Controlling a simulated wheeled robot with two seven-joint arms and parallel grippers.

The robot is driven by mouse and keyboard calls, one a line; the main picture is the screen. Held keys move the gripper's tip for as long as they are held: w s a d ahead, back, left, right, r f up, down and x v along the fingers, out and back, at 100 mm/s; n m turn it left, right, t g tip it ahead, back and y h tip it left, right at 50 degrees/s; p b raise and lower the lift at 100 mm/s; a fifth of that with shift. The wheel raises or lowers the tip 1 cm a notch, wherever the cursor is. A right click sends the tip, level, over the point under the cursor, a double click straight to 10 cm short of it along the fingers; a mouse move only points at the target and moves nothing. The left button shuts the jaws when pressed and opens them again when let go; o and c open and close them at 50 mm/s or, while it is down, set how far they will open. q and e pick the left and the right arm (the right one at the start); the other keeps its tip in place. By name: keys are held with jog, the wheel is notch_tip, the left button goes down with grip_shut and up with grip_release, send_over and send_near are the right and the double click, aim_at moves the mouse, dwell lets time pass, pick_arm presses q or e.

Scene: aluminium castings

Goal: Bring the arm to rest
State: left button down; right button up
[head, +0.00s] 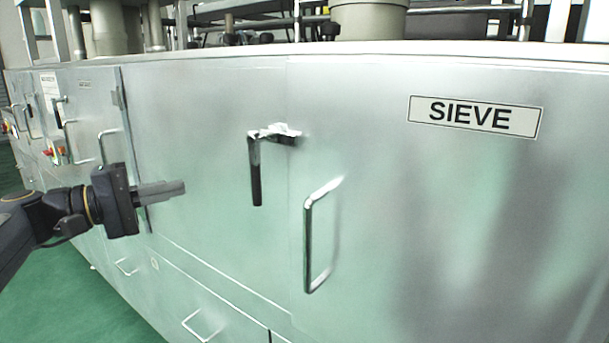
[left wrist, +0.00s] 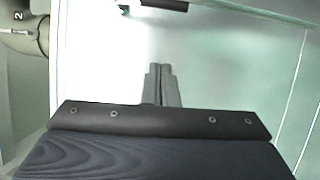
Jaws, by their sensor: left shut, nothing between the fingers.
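My left gripper (head: 180,188) comes in from the left in the head view, in front of the steel cabinet front. Its fingers are shut and empty, pointing right toward a door panel. In the left wrist view its fingers (left wrist: 160,75) lie together with nothing between them. A black lever latch (head: 255,180) hangs down on the panel to the right of the gripper, clear of the fingertips. My right gripper is in neither view.
The steel cabinet (head: 410,220) fills most of the head view. A "SIEVE" label (head: 475,116) is at the right. A bar handle (head: 310,240) stands out from the door. Lower handles (head: 197,325) sit below. Green floor (head: 85,305) shows at the lower left.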

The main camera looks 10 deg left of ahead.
pick_arm(q)
jog(key=s+d+f+m+g+y, duration=0.2)
jog(key=s+d+f+g+y, duration=0.25)
jog(key=s+d+f, duration=0.85)
jog(key=s+d+f+m+g+y, duration=0.1)
jog(key=s+f+m+y, duration=0.2)
jog(key=f, duration=0.5)
jog(key=s+f+m+g+y, duration=0.1)
jog(key=s+f+m+y, duration=0.1)
jog(key=s+f, duration=0.45)
notch_tip(320, 180, up, 10)
jog(key=w+p, duration=0.1)
jog(key=p, duration=1.1)
jog(key=shift+w+r, duration=0.15)
jog(key=shift+w, duration=0.1)
